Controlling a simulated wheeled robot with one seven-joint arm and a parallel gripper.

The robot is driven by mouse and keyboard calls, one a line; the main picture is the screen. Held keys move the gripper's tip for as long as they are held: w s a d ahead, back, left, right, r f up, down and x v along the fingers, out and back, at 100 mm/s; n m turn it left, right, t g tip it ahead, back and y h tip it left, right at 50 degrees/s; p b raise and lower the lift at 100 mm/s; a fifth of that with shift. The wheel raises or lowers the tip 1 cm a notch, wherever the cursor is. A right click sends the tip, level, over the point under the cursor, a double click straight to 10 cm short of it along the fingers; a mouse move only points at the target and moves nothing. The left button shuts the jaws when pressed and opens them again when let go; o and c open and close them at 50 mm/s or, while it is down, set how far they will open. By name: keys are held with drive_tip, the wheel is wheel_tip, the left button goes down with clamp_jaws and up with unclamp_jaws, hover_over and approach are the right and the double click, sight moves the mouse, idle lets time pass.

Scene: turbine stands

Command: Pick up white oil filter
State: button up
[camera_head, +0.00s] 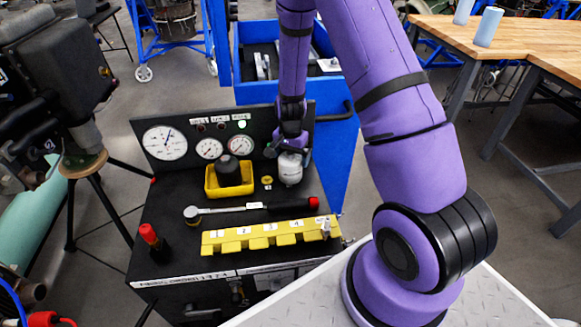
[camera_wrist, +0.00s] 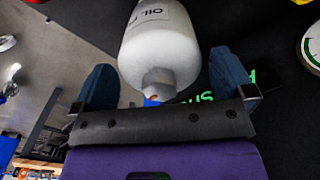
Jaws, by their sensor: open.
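The white oil filter (camera_head: 290,170) stands on the black bench top (camera_head: 235,262), to the right of the yellow tray. In the wrist view the white oil filter (camera_wrist: 160,50) shows its label and its narrow end, which points toward my gripper's palm. My gripper (camera_head: 289,147) is just above and at the filter's top in the head view. In the wrist view my gripper (camera_wrist: 163,75) is open, with one blue finger on each side of the filter's near end. Whether the fingers touch it I cannot tell.
A yellow tray (camera_head: 214,193) holds a black filter (camera_head: 229,170) left of the white one. A gauge panel (camera_head: 190,146) stands close behind.

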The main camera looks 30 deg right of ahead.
drive_tip(key=shift+f, duration=1.25)
drive_tip(key=shift+c, duration=0.5)
drive_tip(key=c, duration=1)
drive_tip(key=shift+r, duration=0.1)
wheel_tip(320, 180, up, 10)
drive_tip(key=shift+f, duration=0.1)
